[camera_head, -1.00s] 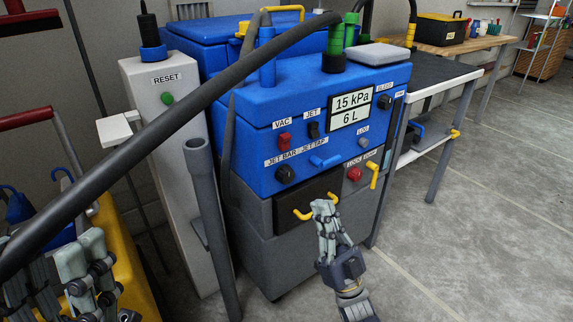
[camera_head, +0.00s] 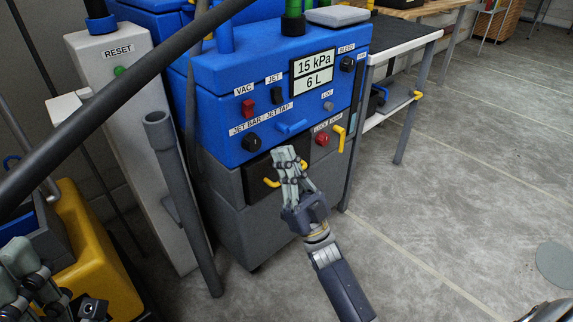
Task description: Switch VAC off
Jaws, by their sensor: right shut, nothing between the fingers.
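The red VAC switch (camera_head: 248,107) sits on the front of the blue machine (camera_head: 222,140), under its VAC label. A black JET switch (camera_head: 277,95) is just to its right. The display (camera_head: 312,73) reads 15 kPa and 6 L. My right gripper (camera_head: 287,153) is shut and empty, pointing up in front of the machine, below and to the right of the VAC switch. It partly hides the dark drawer panel and its yellow handle. My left gripper (camera_head: 22,262) shows in part at the lower left; its fingertips are unclear.
A thick dark hose (camera_head: 110,98) crosses in front from upper middle to left. A grey pipe (camera_head: 180,200) stands left of the machine, beside a white RESET post (camera_head: 122,130). A black knob (camera_head: 252,142) and red knob (camera_head: 321,139) stick out.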

